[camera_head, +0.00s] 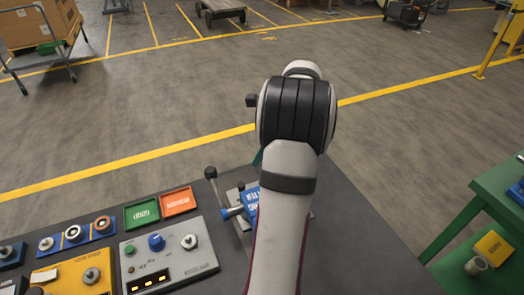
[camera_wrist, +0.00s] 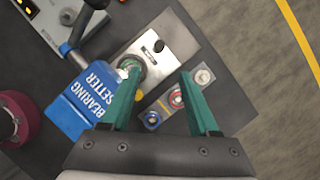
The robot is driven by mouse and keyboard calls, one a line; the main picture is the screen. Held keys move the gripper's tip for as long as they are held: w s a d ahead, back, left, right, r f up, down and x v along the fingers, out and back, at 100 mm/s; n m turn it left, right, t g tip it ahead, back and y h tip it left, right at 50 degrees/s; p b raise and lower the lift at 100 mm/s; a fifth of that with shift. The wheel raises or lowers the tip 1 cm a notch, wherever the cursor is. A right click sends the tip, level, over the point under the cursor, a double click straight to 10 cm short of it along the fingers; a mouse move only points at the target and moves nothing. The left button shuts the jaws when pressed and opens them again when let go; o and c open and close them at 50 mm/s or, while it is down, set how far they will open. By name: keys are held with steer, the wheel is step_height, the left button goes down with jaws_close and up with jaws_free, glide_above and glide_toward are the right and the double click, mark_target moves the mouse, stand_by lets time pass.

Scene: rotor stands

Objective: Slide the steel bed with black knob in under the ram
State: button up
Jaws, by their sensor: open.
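The steel bed (camera_wrist: 180,32) is a flat silvery plate with a black knob (camera_wrist: 159,46) on top, in the wrist view. A round part with a green ring (camera_wrist: 131,64) shows at the bed's left part, beside the blue press marked BEARING SETTER (camera_wrist: 88,103). The ram itself cannot be made out. My gripper (camera_wrist: 159,71) is open, its two teal fingers apart, with the knob beyond the gap between their tips. No contact with it can be seen. In the head view my arm hides most of the press (camera_head: 250,203) and the bed.
A grey strip with several round parts (camera_wrist: 177,98) lies right of the bed, partly behind the right finger. A lever with a dark knob (camera_head: 210,172) rises from the press. A control box (camera_head: 170,255) and green and orange trays (camera_head: 178,201) stand left. A green bench (camera_head: 480,205) is right.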

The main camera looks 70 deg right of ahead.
steer(key=g, duration=0.4)
glide_toward(241, 184)
steer(key=shift+g, duration=0.3)
steer(key=f, duration=0.8)
steer(key=shift+w+f, duration=0.2)
jaws_close()
steer(key=shift+r, duration=0.1)
stand_by(0.5)
